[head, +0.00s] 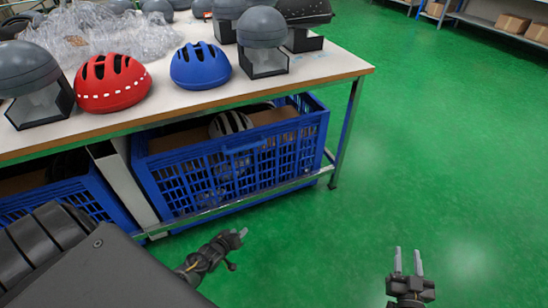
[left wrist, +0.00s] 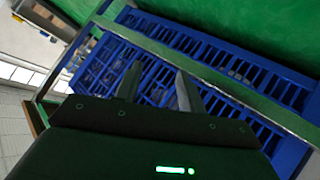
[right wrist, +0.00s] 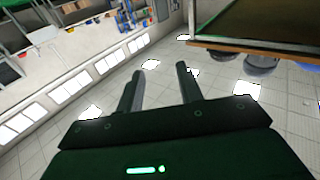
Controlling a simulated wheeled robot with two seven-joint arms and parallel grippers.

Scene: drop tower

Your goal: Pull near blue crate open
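A blue slatted crate (head: 238,148) sits under the table behind a low metal rail, with cardboard and a white-and-black helmet inside. A second blue crate (head: 92,198) is at the left, partly hidden by my arm. Blue slatted crate sides also fill much of the left wrist view (left wrist: 215,60). My left gripper (head: 241,235) is in front of and below the right-hand crate, apart from it; its fingers show apart and empty in the left wrist view (left wrist: 158,80). My right gripper (head: 408,262) is open and empty over the floor at the right, with its fingers apart in the right wrist view (right wrist: 160,80).
The table (head: 335,65) carries a red helmet (head: 111,83), a blue helmet (head: 200,66), grey domes on stands and clear plastic wrap (head: 105,32). A table leg (head: 346,133) stands at its right corner. The green floor (head: 450,150) to the right is clear.

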